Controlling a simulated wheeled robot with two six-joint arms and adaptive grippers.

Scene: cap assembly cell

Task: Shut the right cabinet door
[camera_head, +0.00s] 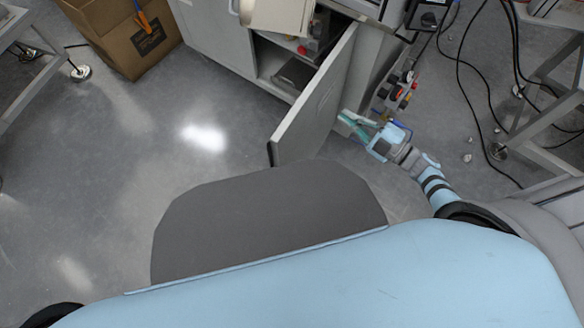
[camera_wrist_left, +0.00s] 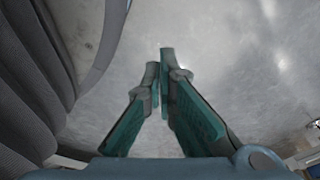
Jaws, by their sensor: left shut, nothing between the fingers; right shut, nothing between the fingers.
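The right cabinet door (camera_head: 316,108) stands wide open in the head view, a grey panel jutting from the cabinet toward me. The cabinet (camera_head: 222,38) shows its open inside to the left of the door. My right gripper (camera_head: 346,119) is shut and empty, just right of the door's outer face. I cannot tell whether it touches the door. My left gripper (camera_wrist_left: 163,62) is shut and empty over bare floor in the left wrist view. It is not in the head view.
A cardboard box (camera_head: 120,38) stands at the upper left. Black cables (camera_head: 462,80) trail over the floor at the right, near a table frame (camera_head: 545,110). Small coloured parts (camera_head: 400,90) sit right of the door. The floor left of the door is clear.

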